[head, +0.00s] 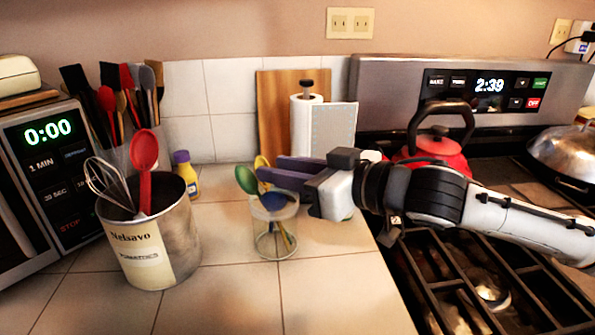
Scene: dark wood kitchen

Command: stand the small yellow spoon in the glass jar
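The glass jar (266,243) stands upright on the tiled counter, with a green spoon (246,180) leaning out of its left side. A dark blue spoon head (273,201) shows at its rim, and thin blue and yellow handles show through the glass. A small yellow spoon head (261,162) shows above the jar at the tips of my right gripper (268,169). The purple fingers hide the part below it, so I cannot tell whether they grip it or whether its handle is the yellow one inside. My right gripper reaches in from the right, just above the jar. My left gripper is not in view.
A metal utensil bucket (160,255) with a whisk (110,183) and red spoon (145,152) stands left of the jar. A yellow bottle (185,173) and a paper towel roll (304,128) stand behind. The stove with a red kettle (433,150) is right. The front counter is clear.

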